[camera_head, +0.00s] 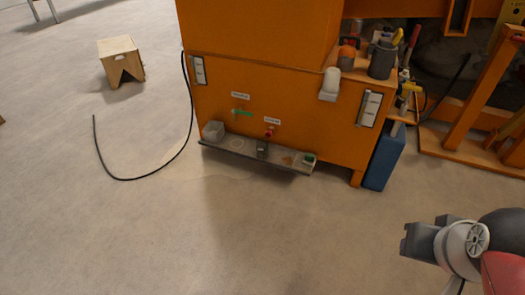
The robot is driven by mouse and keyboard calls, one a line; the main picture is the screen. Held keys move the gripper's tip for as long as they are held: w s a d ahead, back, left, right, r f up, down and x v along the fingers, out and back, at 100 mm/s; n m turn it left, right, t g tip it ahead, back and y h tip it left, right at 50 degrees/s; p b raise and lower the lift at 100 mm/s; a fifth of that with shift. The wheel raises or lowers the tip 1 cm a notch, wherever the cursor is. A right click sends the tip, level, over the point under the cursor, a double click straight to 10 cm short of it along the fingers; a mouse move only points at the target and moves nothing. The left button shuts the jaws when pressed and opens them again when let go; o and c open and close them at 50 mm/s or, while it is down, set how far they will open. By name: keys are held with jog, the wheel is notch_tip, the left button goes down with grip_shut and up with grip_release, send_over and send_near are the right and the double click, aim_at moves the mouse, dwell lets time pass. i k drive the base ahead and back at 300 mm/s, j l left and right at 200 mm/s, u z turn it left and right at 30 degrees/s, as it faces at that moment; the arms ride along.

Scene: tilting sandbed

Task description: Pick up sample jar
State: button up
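A narrow grey shelf (225,148) runs along the lower front of the orange sandbed cabinet (290,105). Several small things stand on it: a pale grey translucent container (213,130) at the left end, a small dark grey jar-like piece (262,148) near the middle, and a small green-topped piece (309,158) at the right end. They are too small to tell for sure which is the sample jar. My gripper (407,240) is at the lower right, well apart from the shelf. Its fingers are seen from an angle that hides any gap; nothing shows held in it.
A black hose (130,179) loops on the floor left of the cabinet. A wooden stool (121,60) stands farther back. A blue container (384,158) and wooden framing (480,95) are at the right. The floor before the shelf is clear.

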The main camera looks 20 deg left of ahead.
aim_at(261, 143)
jog(key=i+j+z, duration=0.1)
jog(key=j+z, duration=0.3)
jog(key=i+j+z, duration=0.1)
jog(key=j+z, duration=0.2)
jog(key=z, duration=0.15)
jog(key=j+z, duration=0.15)
jog(key=j, duration=0.85)
jog(key=j+z, duration=0.15)
jog(key=j, duration=0.85)
jog(key=k+j+z, duration=0.1)
jog(key=j, duration=1.95)
